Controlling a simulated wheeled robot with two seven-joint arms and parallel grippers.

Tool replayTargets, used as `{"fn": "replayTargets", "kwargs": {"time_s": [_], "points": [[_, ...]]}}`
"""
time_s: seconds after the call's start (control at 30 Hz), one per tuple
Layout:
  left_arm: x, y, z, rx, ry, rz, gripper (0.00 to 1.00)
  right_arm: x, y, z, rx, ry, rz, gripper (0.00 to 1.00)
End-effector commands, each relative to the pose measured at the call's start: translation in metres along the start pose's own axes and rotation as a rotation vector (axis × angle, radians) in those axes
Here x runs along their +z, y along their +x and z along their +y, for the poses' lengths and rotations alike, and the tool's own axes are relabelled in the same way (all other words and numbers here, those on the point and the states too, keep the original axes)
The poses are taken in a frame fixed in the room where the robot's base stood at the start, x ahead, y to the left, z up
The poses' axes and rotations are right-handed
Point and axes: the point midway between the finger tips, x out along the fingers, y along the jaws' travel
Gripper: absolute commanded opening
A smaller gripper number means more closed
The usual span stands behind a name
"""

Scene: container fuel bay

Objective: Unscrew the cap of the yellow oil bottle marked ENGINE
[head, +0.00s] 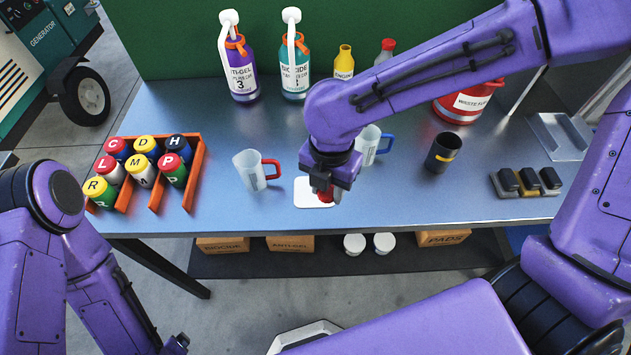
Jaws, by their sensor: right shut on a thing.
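The yellow bottle (343,65) stands at the back of the bench against the green panel. Its label is partly readable as ENGINE, and its lower part is hidden behind my right arm. Its top looks yellow, and no gripper touches it. My right gripper (325,190) points down over the white square pad (308,192) near the bench's front, well in front of the bottle. It is shut on a small red thing (324,195), mostly hidden by the gripper.
A clear jug with red handle (250,170) stands left of the pad, a blue-handled jug (368,145) behind it.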

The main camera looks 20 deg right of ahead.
Motion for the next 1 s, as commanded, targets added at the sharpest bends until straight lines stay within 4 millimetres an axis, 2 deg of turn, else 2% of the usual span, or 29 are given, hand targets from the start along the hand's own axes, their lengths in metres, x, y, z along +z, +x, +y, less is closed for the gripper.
{"fn": "replayTargets", "kwargs": {"time_s": [0.1,0.2,0.3,0.47,0.6,1.0], "points": [[-0.004,-0.01,-0.001,0.0,0.0,0.0,0.92,0.024,0.014,0.025,-0.004,0.005,0.003,0.01],[-0.005,-0.012,-0.001,0.0,0.0,0.0,0.92,0.036,0.04,0.038,-0.006,0.004,0.004,0.01],[-0.006,-0.014,-0.001,0.0,0.0,0.0,0.92,0.046,0.057,0.049,-0.003,0.004,0.002,0.01],[-0.007,-0.018,-0.002,0.0,0.0,0.0,0.92,0.056,0.073,0.059,-0.002,0.005,0.001,0.01],[-0.008,-0.019,-0.002,0.0,0.0,0.0,0.92,0.056,0.098,0.059,-0.003,0.003,0.001,0.01],[-0.007,-0.017,-0.002,0.0,0.0,0.0,0.92,0.056,0.108,0.059,0.001,0.004,-0.001,0.01]]}}
